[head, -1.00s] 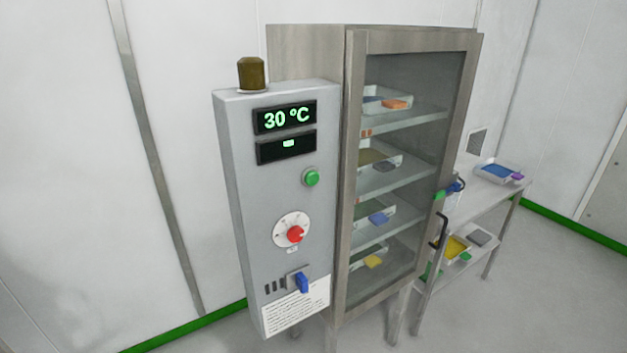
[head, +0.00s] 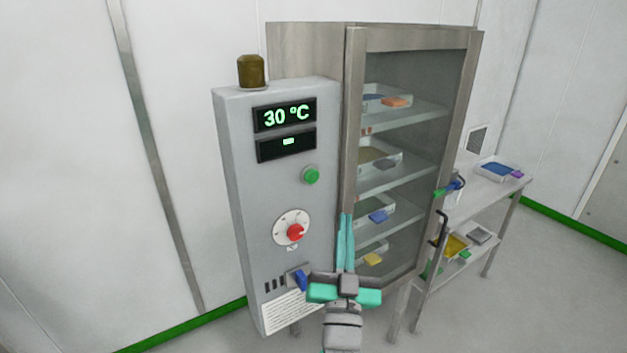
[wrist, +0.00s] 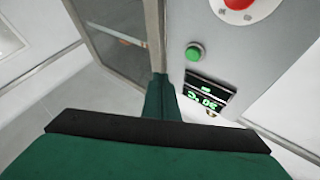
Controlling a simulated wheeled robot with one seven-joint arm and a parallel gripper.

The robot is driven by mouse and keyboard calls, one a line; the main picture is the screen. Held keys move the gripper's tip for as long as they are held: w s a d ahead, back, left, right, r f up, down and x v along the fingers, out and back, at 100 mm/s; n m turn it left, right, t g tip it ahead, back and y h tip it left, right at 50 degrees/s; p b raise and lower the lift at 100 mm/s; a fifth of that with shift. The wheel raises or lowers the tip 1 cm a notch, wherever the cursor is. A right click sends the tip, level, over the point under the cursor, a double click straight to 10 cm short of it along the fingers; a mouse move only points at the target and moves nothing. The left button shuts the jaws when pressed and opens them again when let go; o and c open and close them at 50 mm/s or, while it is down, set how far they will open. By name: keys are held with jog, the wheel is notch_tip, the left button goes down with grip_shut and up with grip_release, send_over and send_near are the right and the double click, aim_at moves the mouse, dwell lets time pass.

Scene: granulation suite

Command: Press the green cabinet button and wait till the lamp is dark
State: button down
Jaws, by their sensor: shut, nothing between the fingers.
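The green button (head: 311,175) sits on the front of the grey control box (head: 240,200), below two dark displays. The upper display (head: 285,116) reads 30 °C; the lower one (head: 286,147) shows a small green dash. The lamp (head: 251,71) on top of the box is dull brown and looks unlit. My gripper (head: 345,218) is shut and empty, fingers pointing up, in front of the cabinet's frame, lower right of the button in the head view. In the wrist view the green button (wrist: 194,52) is just beyond my fingertips (wrist: 160,77), apart from them.
A red knob (head: 295,233) and a blue switch (head: 301,280) sit lower on the box. The glass-doored cabinet (head: 357,120) holds trays on shelves. A steel cart (head: 487,193) with trays stands at the right. The floor at left is clear.

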jog(key=r, duration=0.2)
jog(key=w+r, duration=0.1)
jog(key=shift+r, duration=0.35)
send_near(318, 172)
jog(key=shift+w+d+r, duration=0.2)
jog(key=shift+w+r, duration=0.2)
jog(key=shift+w, duration=0.25)
jog(key=shift+w+d+r, duration=0.2)
jog(key=shift+w+r, duration=0.2)
jog(key=shift+w, duration=0.25)
jog(key=shift+w+d+r, duration=0.2)
jog(key=shift+w+r, duration=0.2)
jog(key=shift+w, duration=0.25)
dwell(0.7)
jog(key=shift+w+a, duration=0.25)
jog(key=shift+w, duration=0.1)
jog(key=shift+w+a, duration=0.3)
jog(key=shift+w, duration=0.1)
dwell(0.9)
dwell(0.4)
jog(key=shift+s+d, duration=0.55)
jog(key=shift+s, duration=0.2)
